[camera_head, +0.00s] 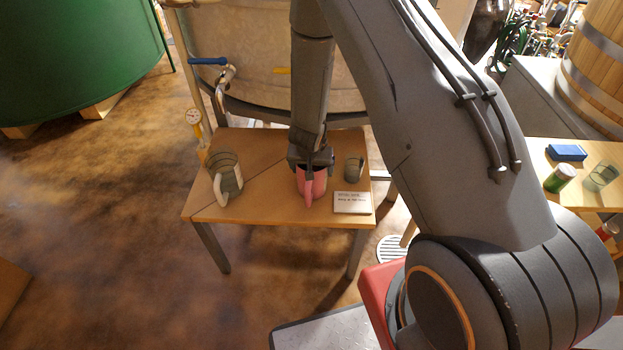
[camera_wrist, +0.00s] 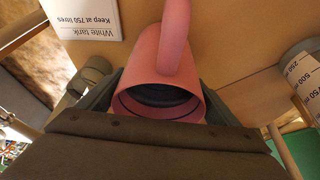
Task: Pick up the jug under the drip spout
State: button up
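A pink jug (camera_head: 311,186) stands on a small wooden table (camera_head: 270,209), its handle toward the front. My gripper (camera_head: 311,160) is over it, pointing down. In the wrist view the pink jug (camera_wrist: 160,75) is between my two fingers, which lie close along its sides; I cannot tell whether they press on it. A grey-green measuring jug (camera_head: 224,172) with a pale handle stands at the table's left; it also shows in the wrist view (camera_wrist: 306,72). A tap with a blue lever (camera_head: 208,61) is on the tank behind, roughly in line above the measuring jug.
A small grey-green cup (camera_head: 354,166) stands right of the pink jug. A white label card (camera_head: 352,203) is in front of it; in the wrist view it reads "White tank". A large pale tank (camera_head: 250,60) stands behind the table. A side table (camera_head: 590,160) is at right.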

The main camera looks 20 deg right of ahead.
jog(key=c, duration=1.1)
jog(key=shift+c, duration=0.4)
jog(key=shift+r, duration=0.25)
